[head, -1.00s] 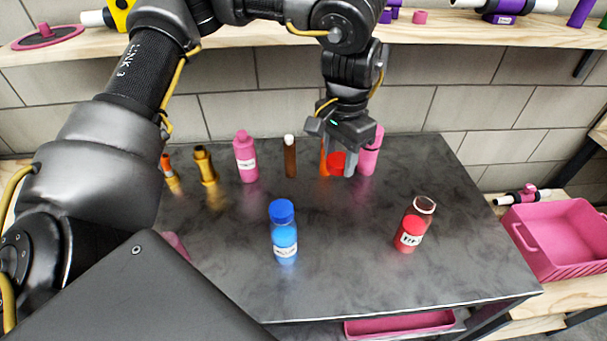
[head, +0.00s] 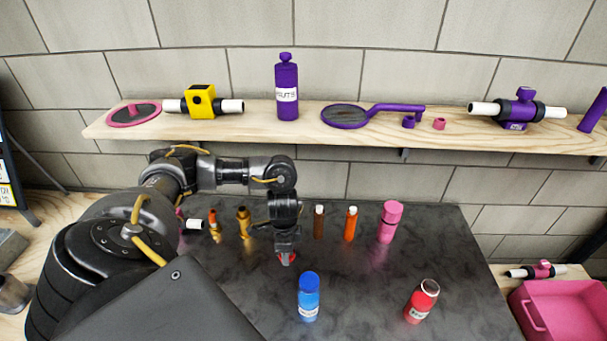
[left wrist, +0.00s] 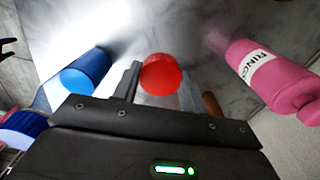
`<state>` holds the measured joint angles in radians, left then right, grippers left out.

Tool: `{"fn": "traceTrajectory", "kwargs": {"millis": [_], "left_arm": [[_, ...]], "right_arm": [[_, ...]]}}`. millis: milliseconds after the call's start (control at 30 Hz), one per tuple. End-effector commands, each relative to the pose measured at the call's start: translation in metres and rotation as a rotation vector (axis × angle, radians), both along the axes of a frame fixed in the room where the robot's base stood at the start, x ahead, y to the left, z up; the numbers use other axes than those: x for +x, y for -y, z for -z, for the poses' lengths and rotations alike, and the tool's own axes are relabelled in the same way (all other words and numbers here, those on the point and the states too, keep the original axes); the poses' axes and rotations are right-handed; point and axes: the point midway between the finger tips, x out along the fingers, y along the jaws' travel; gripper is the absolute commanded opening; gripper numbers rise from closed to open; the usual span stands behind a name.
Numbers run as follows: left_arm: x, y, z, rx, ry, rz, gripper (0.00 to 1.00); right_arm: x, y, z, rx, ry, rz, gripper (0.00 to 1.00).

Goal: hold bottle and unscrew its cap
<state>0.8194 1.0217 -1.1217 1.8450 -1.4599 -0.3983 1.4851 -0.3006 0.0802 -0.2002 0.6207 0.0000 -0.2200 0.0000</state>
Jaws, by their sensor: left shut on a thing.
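My left gripper (head: 287,252) is shut on a small red cap (head: 286,259) above the dark table, behind the blue bottle. In the left wrist view the red cap (left wrist: 162,75) sits between the fingers (left wrist: 157,90). A red bottle (head: 422,302) with a white label stands upright at the right front of the table, apart from the gripper; its top shows a pale rim and no red cap. A blue bottle (head: 308,297) with a blue cap stands in front of the gripper. A labelled pink bottle (left wrist: 270,75) shows in the left wrist view. My right gripper is not in view.
Along the back of the table (head: 250,295) stand orange (head: 350,224), gold (head: 243,222) and brown (head: 319,223) tubes and a pink bottle (head: 388,222). A wooden shelf (head: 275,135) with parts hangs above. A pink bin (head: 565,315) is at the right.

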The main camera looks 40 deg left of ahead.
Motion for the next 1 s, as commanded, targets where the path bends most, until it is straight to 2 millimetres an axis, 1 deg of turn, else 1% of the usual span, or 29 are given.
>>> {"fn": "traceTrajectory", "kwargs": {"millis": [100, 267, 367, 500, 600, 667, 867, 1000], "left_arm": [[-0.006, -0.007, 0.001, 0.0, -0.001, 0.007, 0.15], [-0.007, -0.009, 0.003, -0.001, -0.001, 0.012, 0.15], [-0.007, -0.008, 0.016, -0.004, -0.004, 0.011, 0.15], [-0.008, -0.007, 0.044, -0.004, -0.005, 0.009, 0.15], [-0.007, -0.008, 0.058, -0.003, -0.004, 0.009, 0.15], [-0.007, -0.008, 0.06, -0.001, -0.003, 0.01, 0.15], [-0.006, -0.008, 0.067, -0.002, -0.002, 0.012, 0.15], [-0.007, -0.008, 0.086, -0.003, -0.004, 0.009, 0.15]], "right_arm": [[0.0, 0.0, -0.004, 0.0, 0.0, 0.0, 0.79], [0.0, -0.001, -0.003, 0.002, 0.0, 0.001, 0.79], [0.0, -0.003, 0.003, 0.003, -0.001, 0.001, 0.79], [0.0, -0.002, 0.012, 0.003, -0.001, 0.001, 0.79], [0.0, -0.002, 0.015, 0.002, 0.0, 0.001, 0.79], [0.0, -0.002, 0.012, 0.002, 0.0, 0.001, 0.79], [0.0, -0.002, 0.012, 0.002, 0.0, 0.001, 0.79], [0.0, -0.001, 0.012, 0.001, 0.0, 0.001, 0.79]]}}
